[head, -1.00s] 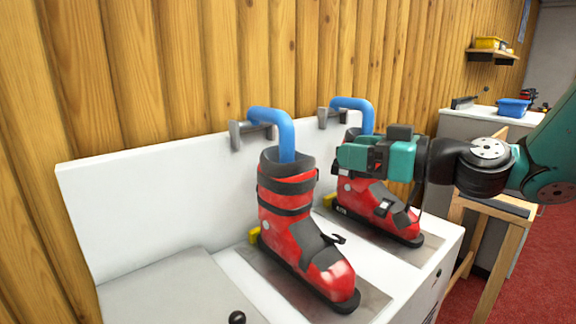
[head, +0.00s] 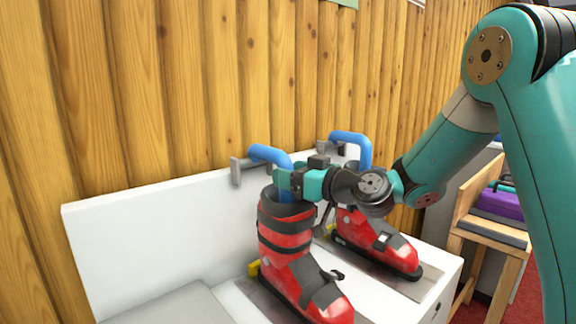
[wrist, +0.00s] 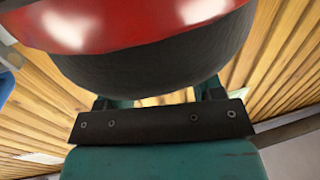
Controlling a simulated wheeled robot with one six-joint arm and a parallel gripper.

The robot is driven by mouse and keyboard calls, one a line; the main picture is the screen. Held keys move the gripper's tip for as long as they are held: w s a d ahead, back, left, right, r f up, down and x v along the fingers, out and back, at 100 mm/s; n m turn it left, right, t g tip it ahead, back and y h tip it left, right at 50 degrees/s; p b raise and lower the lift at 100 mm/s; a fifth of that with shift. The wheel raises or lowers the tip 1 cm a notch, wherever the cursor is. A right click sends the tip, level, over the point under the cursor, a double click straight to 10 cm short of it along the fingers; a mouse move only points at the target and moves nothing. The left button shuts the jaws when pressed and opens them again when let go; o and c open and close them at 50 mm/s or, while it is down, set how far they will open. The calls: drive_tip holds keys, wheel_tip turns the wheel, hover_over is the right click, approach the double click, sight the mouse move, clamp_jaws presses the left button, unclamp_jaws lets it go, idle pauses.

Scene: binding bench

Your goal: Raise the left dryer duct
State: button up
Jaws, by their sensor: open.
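The left dryer duct (head: 268,154) is a blue bent pipe. It runs from a grey wall bracket and turns down into the open top of the left red and black ski boot (head: 287,238). My gripper (head: 283,180) is open at the duct's downward leg, just above the boot's cuff, and covers part of it. I cannot tell whether the duct lies between the fingers. In the wrist view, the gripper's fingers (wrist: 158,98) stand apart below a large red and black boot surface (wrist: 140,50). A blue piece shows at the left edge there.
A second blue duct (head: 350,137) goes down behind my arm by the right red boot (head: 378,243). Grey brackets (head: 238,172) stick out at the white back panel (head: 150,225). A wooden stand with a purple case (head: 497,203) is at the right. The bench's left part is clear.

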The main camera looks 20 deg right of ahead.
drive_tip(key=shift+w+a, duration=0.35)
drive_tip(key=shift+w, duration=0.15)
